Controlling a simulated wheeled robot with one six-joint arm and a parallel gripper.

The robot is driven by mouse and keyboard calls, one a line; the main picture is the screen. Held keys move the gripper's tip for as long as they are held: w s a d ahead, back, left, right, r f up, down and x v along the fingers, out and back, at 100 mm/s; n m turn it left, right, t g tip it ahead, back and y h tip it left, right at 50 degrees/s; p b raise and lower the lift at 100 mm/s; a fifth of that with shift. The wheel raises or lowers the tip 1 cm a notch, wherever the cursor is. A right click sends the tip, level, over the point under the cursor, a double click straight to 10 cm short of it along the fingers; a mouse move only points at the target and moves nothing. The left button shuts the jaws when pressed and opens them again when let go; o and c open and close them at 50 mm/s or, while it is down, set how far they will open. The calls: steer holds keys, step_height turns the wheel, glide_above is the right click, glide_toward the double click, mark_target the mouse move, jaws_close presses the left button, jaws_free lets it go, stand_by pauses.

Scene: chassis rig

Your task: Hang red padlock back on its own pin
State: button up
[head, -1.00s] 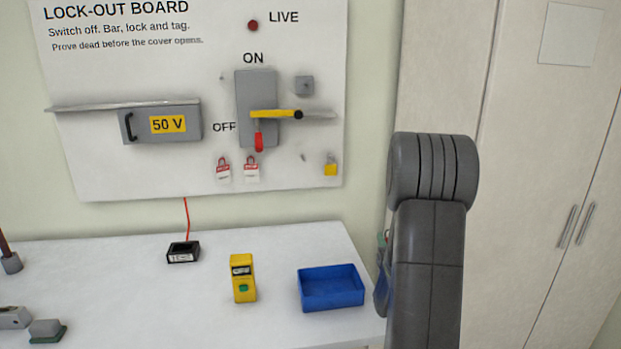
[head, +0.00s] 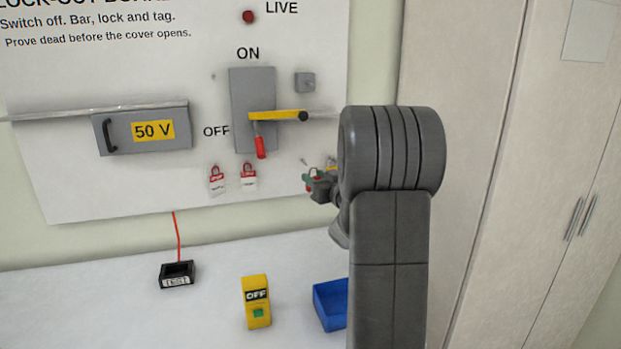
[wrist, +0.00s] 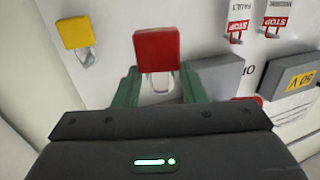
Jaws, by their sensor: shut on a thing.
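My gripper (head: 312,183) is in front of the lower right part of the board, its green fingertips partly hidden by my arm. In the wrist view my gripper (wrist: 160,88) is shut on the red padlock (wrist: 157,48). The padlock's shackle points down in that upside-down picture, between the fingers. A small bare pin (head: 303,161) sticks out of the board just above the gripper. I cannot tell whether the padlock touches the board.
A yellow padlock (wrist: 75,32) hangs close beside, mostly hidden in the head view. Two red-and-white tags (head: 217,180) hang left of the gripper. The grey switch box (head: 240,90) with a yellow bar (head: 277,115) and red handle (head: 260,147) is above. A blue tray (head: 330,305) is below.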

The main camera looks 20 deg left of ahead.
steer(key=shift+w+a+f+p, duration=0.2)
steer(key=shift+w+a+p, duration=0.1)
steer(key=shift+w+a, duration=0.8)
steer(key=shift+w+a+f+p, duration=0.2)
steer(key=shift+w+a, duration=0.6)
steer(key=shift+w, duration=0.6)
steer(key=shift+w+a+f+p, duration=0.15)
steer(key=shift+w+a+p, duration=0.2)
steer(key=shift+w+a, duration=0.75)
steer(key=shift+w+d, duration=0.15)
steer(key=o, duration=1.1)
steer(key=b+v, duration=0.2)
steer(key=v, duration=1.2)
